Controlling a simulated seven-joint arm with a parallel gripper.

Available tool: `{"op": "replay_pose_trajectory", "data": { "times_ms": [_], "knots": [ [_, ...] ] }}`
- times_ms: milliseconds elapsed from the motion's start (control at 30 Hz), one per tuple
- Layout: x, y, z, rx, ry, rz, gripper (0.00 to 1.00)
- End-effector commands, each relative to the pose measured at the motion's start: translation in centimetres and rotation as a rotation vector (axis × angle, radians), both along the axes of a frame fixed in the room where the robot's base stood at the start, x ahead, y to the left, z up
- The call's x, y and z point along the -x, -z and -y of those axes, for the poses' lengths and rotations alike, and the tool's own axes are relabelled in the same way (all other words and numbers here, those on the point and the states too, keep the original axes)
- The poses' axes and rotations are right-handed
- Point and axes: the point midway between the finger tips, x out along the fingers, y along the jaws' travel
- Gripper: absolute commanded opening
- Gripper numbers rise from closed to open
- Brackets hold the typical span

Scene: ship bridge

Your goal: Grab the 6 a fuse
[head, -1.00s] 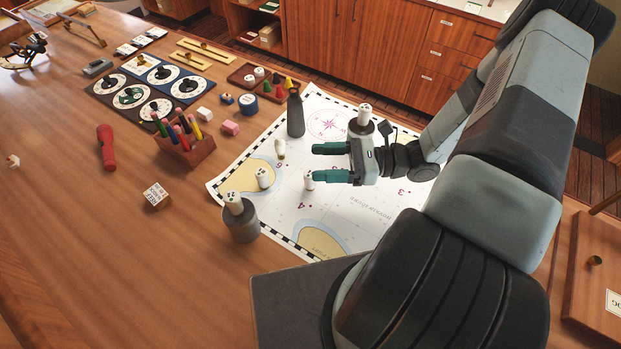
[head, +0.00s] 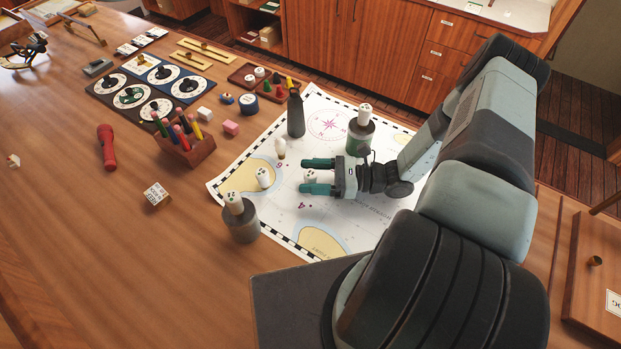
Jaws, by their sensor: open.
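My gripper (head: 303,175) is low over the chart, its two green fingers open and pointing left. A short white fuse (head: 311,176) stands between the fingers, partly hidden by the near one; I see no grip on it. Other white fuses stand on the chart: one (head: 263,177) to the left and a slimmer off-white piece (head: 281,147) farther back. A white fuse (head: 233,202) sits on a grey cylinder (head: 241,226) at the chart's left edge. Another white fuse (head: 364,114) sits on a cylinder (head: 361,137) behind my gripper. The fuse ratings are too small to read.
A dark bottle-shaped object (head: 296,114) stands at the chart's (head: 345,228) back left. A wooden pen holder (head: 191,152), a lettered cube (head: 156,195) and a red torch (head: 106,147) lie farther left. The front-left tabletop is mostly clear.

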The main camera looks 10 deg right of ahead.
Motion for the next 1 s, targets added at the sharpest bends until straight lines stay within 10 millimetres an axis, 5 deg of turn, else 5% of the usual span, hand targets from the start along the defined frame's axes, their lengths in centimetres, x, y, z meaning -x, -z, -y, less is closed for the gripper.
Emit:
{"op": "replay_pose_trajectory", "data": {
  "times_ms": [133, 433, 800, 1000],
  "knots": [
    [-0.5, 0.0, -1.8, 0.0, 0.0, 0.0, 0.64],
    [-0.6, 0.0, -2.2, 0.0, 0.001, 0.001, 0.64],
    [-0.6, 0.0, -2.2, 0.001, 0.001, 0.001, 0.08],
    [-0.6, -0.1, -2.2, 0.001, 0.001, 0.001, 0.08]
  ]
}}
